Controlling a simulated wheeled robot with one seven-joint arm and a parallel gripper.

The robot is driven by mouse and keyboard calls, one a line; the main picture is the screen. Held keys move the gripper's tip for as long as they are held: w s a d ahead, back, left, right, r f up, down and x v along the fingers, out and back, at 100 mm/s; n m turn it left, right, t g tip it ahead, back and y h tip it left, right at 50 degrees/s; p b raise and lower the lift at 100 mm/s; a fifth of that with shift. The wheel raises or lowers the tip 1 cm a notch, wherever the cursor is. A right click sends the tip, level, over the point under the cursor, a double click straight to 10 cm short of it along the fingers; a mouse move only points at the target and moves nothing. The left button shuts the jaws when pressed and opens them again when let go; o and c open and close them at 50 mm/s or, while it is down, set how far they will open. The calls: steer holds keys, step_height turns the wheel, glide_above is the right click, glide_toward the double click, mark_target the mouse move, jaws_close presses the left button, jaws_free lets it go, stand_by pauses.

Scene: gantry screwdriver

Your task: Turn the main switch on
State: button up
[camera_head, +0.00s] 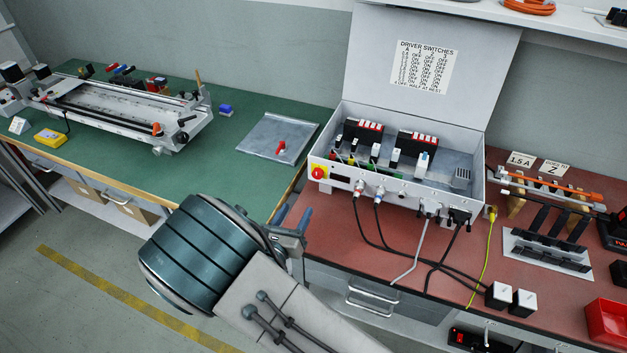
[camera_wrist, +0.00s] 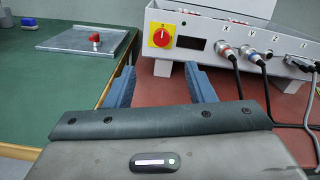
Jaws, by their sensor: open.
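The main switch (camera_head: 318,173) is a red rotary knob on a yellow plate, at the left end of the front face of the grey control box (camera_head: 395,195). My gripper (camera_head: 303,222) is open and empty, in front of and below the box's left end. In the wrist view my gripper (camera_wrist: 158,78) has its two blue fingers spread apart, pointing toward the box. The fingers appear apart from the switch.
Cables (camera_head: 375,235) plug into the box front right of the switch. The open lid (camera_head: 425,110) carries a driver switches sheet. A metal plate with a red knob (camera_head: 281,148) lies on the green bench at left. A gantry (camera_head: 120,110) stands beyond.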

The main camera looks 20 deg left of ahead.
mark_target(316, 176)
steer(key=w, duration=0.4)
steer(key=w+p, duration=0.1)
steer(key=w, duration=0.3)
steer(key=w+d, duration=0.1)
steer(key=w, duration=0.3)
steer(key=shift+w+d, duration=0.1)
steer(key=shift+w, duration=0.2)
steer(key=c, duration=1)
